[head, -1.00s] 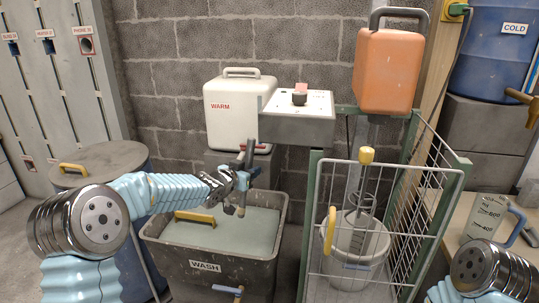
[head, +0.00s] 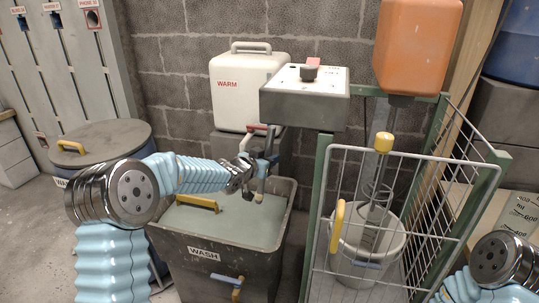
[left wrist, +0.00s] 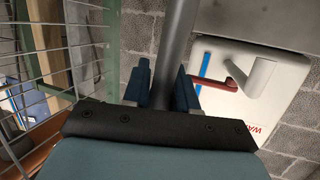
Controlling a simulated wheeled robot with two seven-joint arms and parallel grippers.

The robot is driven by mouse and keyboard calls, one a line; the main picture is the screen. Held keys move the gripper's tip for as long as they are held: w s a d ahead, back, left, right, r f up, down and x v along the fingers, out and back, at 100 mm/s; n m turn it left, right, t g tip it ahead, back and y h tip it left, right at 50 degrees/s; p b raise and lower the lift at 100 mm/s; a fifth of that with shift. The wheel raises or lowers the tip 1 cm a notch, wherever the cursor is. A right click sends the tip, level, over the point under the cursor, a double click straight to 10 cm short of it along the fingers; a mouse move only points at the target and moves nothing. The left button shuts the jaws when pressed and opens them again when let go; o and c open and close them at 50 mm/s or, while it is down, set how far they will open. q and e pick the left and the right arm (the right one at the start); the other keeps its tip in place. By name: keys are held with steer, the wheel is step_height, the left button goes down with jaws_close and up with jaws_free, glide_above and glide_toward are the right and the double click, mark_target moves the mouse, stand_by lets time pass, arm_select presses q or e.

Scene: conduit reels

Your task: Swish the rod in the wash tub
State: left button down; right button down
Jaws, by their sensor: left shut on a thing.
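The wash tub (head: 203,277) is a dark grey bin marked WASH, in the lower middle of the head view, with pale greenish liquid (head: 235,228) inside. My left gripper (head: 257,176) is over the tub's back right part, shut on the rod. In the left wrist view the grey rod (left wrist: 178,35) runs up between the two blue fingers (left wrist: 163,88). In the head view only short parts of the rod show at the gripper, and a tan-tipped end points down over the liquid. I cannot tell whether it touches the liquid. My right gripper is out of view.
A white WARM container (head: 240,95) with a red-levered tap stands behind the tub. A control box (head: 303,105) and a wire cage (head: 335,265) around a mixer bucket (head: 390,235) stand to the right. A lidded blue drum (head: 100,140) stands left. A yellow handle (head: 197,202) lies at the tub.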

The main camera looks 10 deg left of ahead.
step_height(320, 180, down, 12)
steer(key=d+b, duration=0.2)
steer(key=b, duration=0.9)
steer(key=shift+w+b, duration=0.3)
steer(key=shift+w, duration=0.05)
